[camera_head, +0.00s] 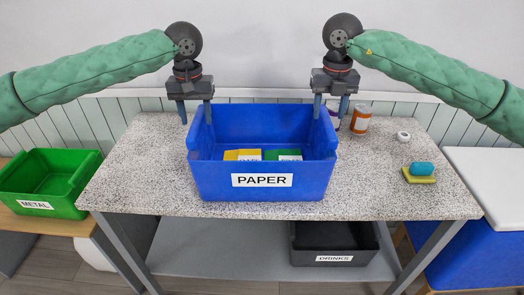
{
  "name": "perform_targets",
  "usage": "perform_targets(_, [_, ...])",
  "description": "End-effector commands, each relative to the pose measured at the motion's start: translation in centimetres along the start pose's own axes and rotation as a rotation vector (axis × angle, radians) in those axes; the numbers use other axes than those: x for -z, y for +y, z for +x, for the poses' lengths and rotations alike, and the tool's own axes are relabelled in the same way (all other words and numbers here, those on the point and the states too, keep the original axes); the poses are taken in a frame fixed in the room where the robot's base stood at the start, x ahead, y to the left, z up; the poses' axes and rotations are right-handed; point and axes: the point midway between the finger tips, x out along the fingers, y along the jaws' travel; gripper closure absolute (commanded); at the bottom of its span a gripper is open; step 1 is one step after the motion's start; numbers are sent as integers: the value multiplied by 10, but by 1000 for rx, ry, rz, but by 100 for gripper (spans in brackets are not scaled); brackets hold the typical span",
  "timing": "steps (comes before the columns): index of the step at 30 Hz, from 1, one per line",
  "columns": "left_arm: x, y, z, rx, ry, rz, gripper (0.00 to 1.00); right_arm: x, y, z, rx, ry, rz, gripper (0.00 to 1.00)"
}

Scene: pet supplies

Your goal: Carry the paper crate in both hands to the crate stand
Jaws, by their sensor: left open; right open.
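The blue paper crate (262,190), with a white PAPER label on its front, stands on the speckled table (130,180). A yellow item (240,155) and a green item (290,155) lie inside it. My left gripper (196,115) is open above the crate's left side, its fingers pointing down near the left rim. My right gripper (331,110) is open above the right side, its fingers near the right rim. I cannot tell whether either gripper touches the rim. No stand is clearly identifiable as the crate stand.
A green METAL crate (35,204) stands on a wooden surface at left. A dark DRINKS crate (333,259) is on the lower shelf. An orange jar (361,119), a white roll (403,136) and a teal-and-yellow sponge stack (421,171) are on the table's right. A white-topped blue box (490,190) is at right.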

Motion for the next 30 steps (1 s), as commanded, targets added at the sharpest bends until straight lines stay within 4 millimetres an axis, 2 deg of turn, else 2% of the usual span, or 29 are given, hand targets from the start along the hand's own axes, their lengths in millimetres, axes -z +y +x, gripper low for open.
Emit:
perform_targets(6, [0, 0, 31, 0, -1, 0, 51, 0, 0, 31, 1, 2, 0, 51])
perform_targets(12, [0, 0, 50, 0, 0, 0, 51, 0, 0, 50, 1, 1, 0, 51])
perform_targets(25, [0, 0, 57, 0, 0, 0, 51, 0, 0, 57, 0, 0, 0, 51])
perform_targets(30, [0, 0, 57, 0, 0, 0, 84, 0, 0, 57, 0, 0, 0, 84])
